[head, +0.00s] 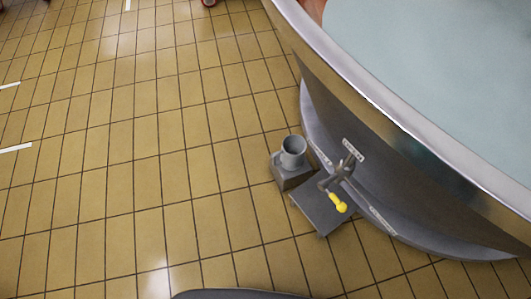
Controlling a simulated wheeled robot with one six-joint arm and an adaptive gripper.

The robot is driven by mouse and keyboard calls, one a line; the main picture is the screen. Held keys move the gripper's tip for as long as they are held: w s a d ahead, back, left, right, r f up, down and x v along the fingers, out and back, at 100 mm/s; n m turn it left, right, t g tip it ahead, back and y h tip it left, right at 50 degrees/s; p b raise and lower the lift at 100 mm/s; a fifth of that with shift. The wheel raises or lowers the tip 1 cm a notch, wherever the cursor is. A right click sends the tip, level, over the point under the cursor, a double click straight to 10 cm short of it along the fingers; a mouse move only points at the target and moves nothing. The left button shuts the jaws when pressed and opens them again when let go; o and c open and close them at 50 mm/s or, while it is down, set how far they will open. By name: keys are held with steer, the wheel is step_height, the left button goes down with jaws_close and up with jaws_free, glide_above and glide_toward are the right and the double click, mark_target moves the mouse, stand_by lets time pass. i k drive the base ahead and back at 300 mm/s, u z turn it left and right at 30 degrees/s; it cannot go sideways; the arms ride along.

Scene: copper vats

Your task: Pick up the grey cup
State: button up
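The grey cup (292,152) stands upright on a small grey block (293,178) on the tiled floor, close to the vat.
A large round vat (345,75) with pale liquid fills the upper right. A dark tap-like fitting (342,172) with a yellow part (338,203) shows at its base, above a grey slab (322,214) right of the cup. The tiled floor (120,180) to the left is mostly clear.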

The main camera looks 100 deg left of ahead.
mark_target(294, 148)
steer(key=u, duration=5.2)
steer(key=i, duration=2.05)
steer(key=z, duration=2.85)
